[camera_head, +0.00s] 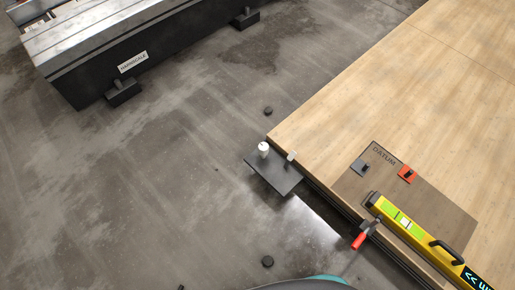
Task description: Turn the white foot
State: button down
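A small white upright piece (263,148), which looks like the white foot, stands on a dark plate (270,178) at the near-left corner of the wooden board. A smaller pale peg (291,156) stands to its right, by the board's edge. The fine shape of both is too small to tell. My gripper is not in view, and nothing is seen touching the white piece.
The wooden board (340,110) fills the right. On its darker "DATUM" patch (440,212) are a grey block (360,167), a red block (406,174) and a yellow level (420,236). A red-handled tool (360,240) juts over the edge. A black beam (120,60) lies upper left. Concrete floor between is mostly clear.

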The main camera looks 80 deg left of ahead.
aim_at(263, 146)
jog(key=k, duration=0.2)
jog(key=z, duration=1.55)
jog(key=i, duration=0.7)
jog(key=u, duration=4.55)
jog(key=i, duration=0.5)
jog(key=z, duration=0.25)
jog(key=k, duration=0.25)
jog(key=u, duration=0.7)
jog(key=i, duration=0.55)
jog(key=z, duration=0.15)
